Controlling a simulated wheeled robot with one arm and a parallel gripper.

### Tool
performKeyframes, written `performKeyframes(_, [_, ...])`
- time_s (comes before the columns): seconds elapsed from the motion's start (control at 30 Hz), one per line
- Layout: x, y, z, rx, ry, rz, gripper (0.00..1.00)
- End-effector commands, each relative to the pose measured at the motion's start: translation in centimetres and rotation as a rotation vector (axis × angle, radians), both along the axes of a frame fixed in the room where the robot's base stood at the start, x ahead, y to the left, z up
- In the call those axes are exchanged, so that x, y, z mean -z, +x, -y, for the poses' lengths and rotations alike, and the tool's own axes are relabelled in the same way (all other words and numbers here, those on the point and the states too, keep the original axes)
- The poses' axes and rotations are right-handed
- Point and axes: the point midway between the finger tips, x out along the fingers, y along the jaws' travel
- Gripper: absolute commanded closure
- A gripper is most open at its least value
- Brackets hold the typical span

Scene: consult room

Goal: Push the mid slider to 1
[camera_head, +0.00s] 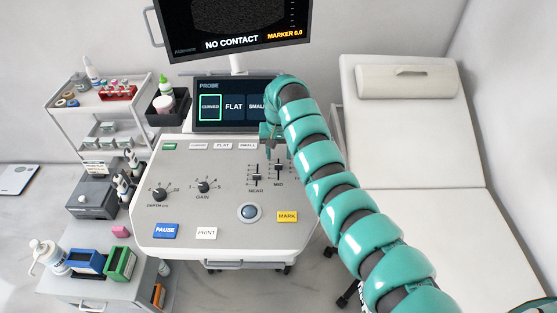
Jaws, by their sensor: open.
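The mid slider (279,172) is a dark knob on a vertical track in the grey console panel (180,215), with the label MID below it. The near slider (257,178) stands just left of it, with the label NEAR below. My gripper (272,150) is open at the top of the panel, over the upper part of the slider tracks. I cannot tell whether its fingers touch the mid slider. The teal arm covers the panel right of the MID track. The scale marks are too small to read.
Knobs (204,187), a trackball (248,212) and a yellow MARK button (287,216) are on the panel. A probe screen (233,106) rises behind it, with a monitor (236,27) above. An exam couch (405,140) stands right, a supply cart (100,100) left.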

Motion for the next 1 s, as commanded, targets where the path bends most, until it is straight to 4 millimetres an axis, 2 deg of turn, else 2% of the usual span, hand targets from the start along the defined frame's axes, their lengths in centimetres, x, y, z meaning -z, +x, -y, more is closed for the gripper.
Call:
performKeyframes(0.1, [1.9,-0.1,0.0,0.000,0.000,-0.004,0.55])
performKeyframes(0.3, [4.0,-0.1,0.0,-0.001,-0.001,-0.003,0.55])
performKeyframes(0.73, [4.9,0.0,0.0,0.000,0.001,0.003,0.55])
performKeyframes(0.97, [4.9,0.0,0.0,0.000,0.001,0.002,1.00])
performKeyframes(1.0, [4.9,0.0,0.0,0.000,0.001,0.002,1.00])
